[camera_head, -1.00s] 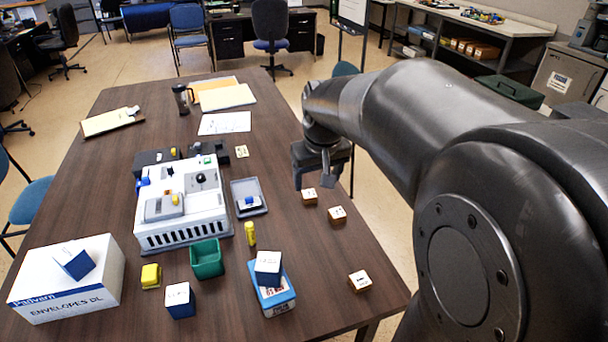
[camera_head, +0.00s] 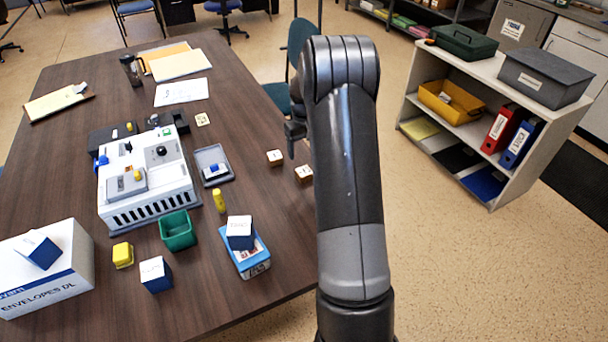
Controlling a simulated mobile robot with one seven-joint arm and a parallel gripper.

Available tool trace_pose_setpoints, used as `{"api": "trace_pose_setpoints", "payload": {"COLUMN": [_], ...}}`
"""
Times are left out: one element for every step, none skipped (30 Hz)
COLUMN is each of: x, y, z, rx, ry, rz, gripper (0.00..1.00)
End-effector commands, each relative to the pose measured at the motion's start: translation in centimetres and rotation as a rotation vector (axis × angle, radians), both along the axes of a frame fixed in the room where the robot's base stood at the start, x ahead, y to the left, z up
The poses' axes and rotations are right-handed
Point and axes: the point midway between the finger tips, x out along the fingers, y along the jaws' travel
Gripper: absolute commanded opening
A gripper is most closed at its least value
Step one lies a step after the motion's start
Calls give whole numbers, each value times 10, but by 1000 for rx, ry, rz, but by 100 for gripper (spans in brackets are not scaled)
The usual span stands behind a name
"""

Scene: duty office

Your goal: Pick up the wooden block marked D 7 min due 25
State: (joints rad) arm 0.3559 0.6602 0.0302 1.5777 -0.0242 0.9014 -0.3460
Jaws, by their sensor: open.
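Two small wooden blocks with pale, marked tops lie on the right side of the brown table: one wooden block (camera_head: 275,157) and, to its right, a second wooden block (camera_head: 304,173) near the table edge, close beside my arm. Their markings are too small to read, so I cannot tell which is D. A third wooden block, seen earlier near the front right, is not visible now; my arm covers that side. My gripper (camera_head: 293,132) shows partly at the left of my arm, open, beyond the two blocks and apart from them.
A white machine (camera_head: 150,180) stands mid-table, with a grey tray (camera_head: 212,165), green bin (camera_head: 178,231) and yellow bottle (camera_head: 219,200) nearby. A shelf (camera_head: 500,110) stands right.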

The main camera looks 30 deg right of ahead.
Motion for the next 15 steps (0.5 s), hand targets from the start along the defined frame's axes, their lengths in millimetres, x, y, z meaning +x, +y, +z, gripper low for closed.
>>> {"api": "trace_pose_setpoints", "payload": {"x": [1,1,1,1,1,1,1,1,1,1,1,1,1,1,1], "y": [-1,-2,-2,-2,-2,-1,-2,-1,-1,-1,-1,-1,-2,-2,-2], "z": [-4,-6,-9,-12,-16,-21,-26,-31,-37,-43,-48,-53,-56,-58,-61], "rx": [1,2,2,2,2,2,3,3,3,3,3,2,2,2,2], "ry": [2,3,4,5,5,5,6,6,6,6,6,6,4,4,4], "rz": [1,1,1,1,1,1,1,1,1,1,1,1,1,1,1], "gripper": [71,71,71,71,71,71,71,71,71,71,71,71,71,71,71]}}
